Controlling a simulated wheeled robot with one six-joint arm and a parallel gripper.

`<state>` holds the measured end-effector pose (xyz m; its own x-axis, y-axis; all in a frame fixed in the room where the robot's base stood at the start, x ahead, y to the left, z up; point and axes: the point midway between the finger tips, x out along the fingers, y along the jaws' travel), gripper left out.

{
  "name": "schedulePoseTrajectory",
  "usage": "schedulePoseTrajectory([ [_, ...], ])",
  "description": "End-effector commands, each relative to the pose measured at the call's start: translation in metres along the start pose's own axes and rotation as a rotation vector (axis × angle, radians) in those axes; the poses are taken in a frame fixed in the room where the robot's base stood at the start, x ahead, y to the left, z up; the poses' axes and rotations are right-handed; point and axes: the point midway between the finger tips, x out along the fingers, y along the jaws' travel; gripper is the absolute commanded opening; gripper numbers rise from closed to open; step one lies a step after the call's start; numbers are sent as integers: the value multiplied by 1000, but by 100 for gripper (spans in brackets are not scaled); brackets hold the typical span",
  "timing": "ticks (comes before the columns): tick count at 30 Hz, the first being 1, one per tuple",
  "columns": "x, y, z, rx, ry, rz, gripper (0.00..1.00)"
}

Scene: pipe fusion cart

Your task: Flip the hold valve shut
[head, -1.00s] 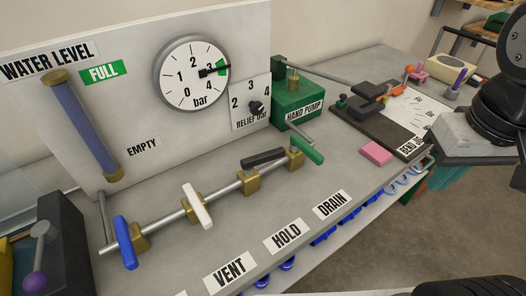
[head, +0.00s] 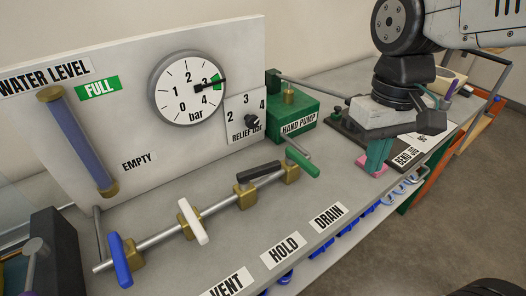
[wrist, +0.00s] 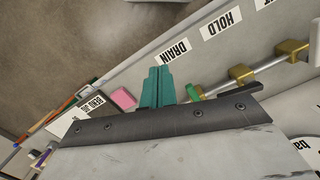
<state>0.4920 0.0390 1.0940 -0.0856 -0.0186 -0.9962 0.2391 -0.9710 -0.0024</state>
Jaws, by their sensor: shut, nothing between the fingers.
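The hold valve appears to be the black handle (head: 258,172) on a brass body, third from the left on the pipe, roughly opposite the HOLD label (head: 284,250). Its handle lies along the pipe. A green handle (head: 302,163) sits to its right, a white handle (head: 193,221) and a blue handle (head: 121,260) to its left; the white and blue ones stand across the pipe. My gripper (head: 376,169) has teal fingers, shut and empty, right of the green handle and apart from the valves. In the wrist view the closed fingers (wrist: 158,72) point toward the DRAIN label (wrist: 174,53).
A pink block (head: 370,162) lies on the bench by my fingers. The green hand pump (head: 293,115) stands behind the pipe's right end, with its lever reaching right. The gauge board (head: 130,85) rises behind the valves. The bench strip before the valves is clear except for flat labels.

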Motion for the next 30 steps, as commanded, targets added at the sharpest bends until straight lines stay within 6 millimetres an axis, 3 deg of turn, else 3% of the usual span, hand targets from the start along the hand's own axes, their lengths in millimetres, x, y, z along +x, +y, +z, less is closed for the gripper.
schedulePoseTrajectory([
  [18,6,-118,-145,-195,-166,34,0],
  [24,4,-148,-180,-204,-175,38,0],
  [30,-16,-153,-194,-179,-150,29,0],
])
